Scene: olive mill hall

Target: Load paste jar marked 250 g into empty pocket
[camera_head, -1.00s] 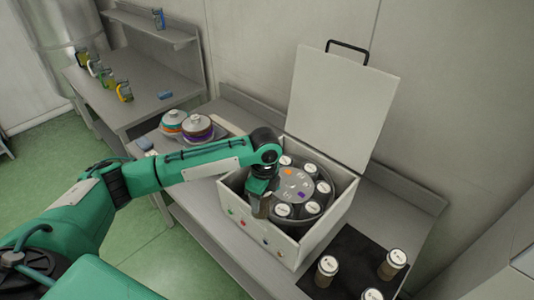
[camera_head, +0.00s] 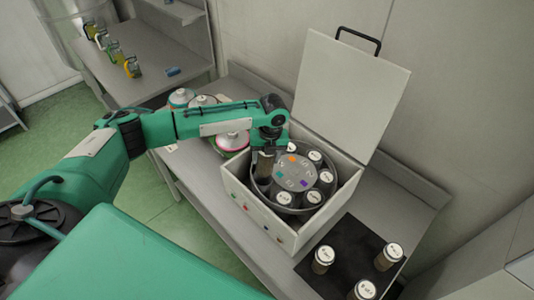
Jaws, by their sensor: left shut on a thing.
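My left gripper (camera_head: 268,148) is shut on a brown paste jar (camera_head: 264,166), held upright at the left side of the round grey rotor (camera_head: 295,172). I cannot tell whether the jar's base is inside a pocket or just above it. The rotor sits in an open white box (camera_head: 262,213) and carries several white-lidded jars, such as one at the right (camera_head: 326,177) and one at the front (camera_head: 283,198). My gripper and arm hide the rotor's back left pockets. The print on the held jar is not readable. My right gripper is not in view.
The box's lid (camera_head: 345,95) stands raised at the back. White-lidded jars (camera_head: 389,257) stand on a black mat (camera_head: 345,250) at the right. A side table (camera_head: 140,80) with several jugs is at the upper left.

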